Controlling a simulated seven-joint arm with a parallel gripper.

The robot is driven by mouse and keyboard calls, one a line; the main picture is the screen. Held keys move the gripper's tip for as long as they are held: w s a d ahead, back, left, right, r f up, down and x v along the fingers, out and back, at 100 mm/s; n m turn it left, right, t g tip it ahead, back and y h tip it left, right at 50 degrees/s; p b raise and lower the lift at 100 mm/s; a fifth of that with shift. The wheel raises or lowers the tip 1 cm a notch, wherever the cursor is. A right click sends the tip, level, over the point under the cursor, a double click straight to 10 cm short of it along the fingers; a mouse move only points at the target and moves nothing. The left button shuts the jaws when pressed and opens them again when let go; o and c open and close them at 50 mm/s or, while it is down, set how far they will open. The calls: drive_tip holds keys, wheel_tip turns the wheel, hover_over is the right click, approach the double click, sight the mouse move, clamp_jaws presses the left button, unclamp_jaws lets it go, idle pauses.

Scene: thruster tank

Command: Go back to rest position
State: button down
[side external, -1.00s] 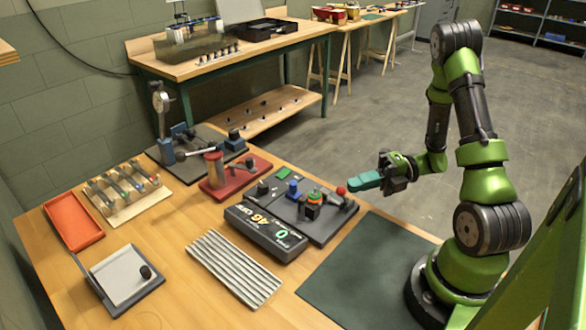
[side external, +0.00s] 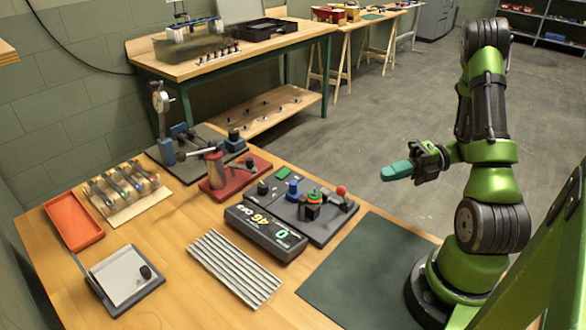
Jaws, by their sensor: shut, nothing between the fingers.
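My gripper (side external: 400,170) shows at the right in the side external view, with teal fingers pointing left. It is shut and empty. It hangs in the air beyond the table's right edge, above the concrete floor and to the right of the dark fixture plate (side external: 325,228). It touches nothing that I can see. The fixture plate carries a red-knobbed lever (side external: 341,191), a blue knob (side external: 292,187) and an orange and green part (side external: 314,196).
A display unit (side external: 266,233) stands before the plate, and a ribbed grey plate (side external: 234,268) lies nearby. A red clamp stand (side external: 216,175), a dial gauge stand (side external: 161,118) and an orange tray (side external: 73,221) are further left. The dark green mat (side external: 362,275) is bare.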

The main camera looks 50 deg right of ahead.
drive_tip(key=s+d+f+n+g, duration=0.1)
drive_tip(key=s+d+n+g, duration=0.15)
drive_tip(key=s+n, duration=0.2)
drive_tip(key=w+a+r+n+h, duration=0.3)
drive_tip(key=a+r+n+h, duration=0.3)
drive_tip(key=n, duration=1)
drive_tip(key=w+a+r+n+h, duration=0.3)
drive_tip(key=a+r+n+h, duration=0.2)
drive_tip(key=a+r+n, duration=0.5)
drive_tip(key=a+n, duration=0.4)
drive_tip(key=n, duration=0.3)
drive_tip(key=shift+t+h, duration=0.35)
drive_tip(key=shift+h, duration=0.05)
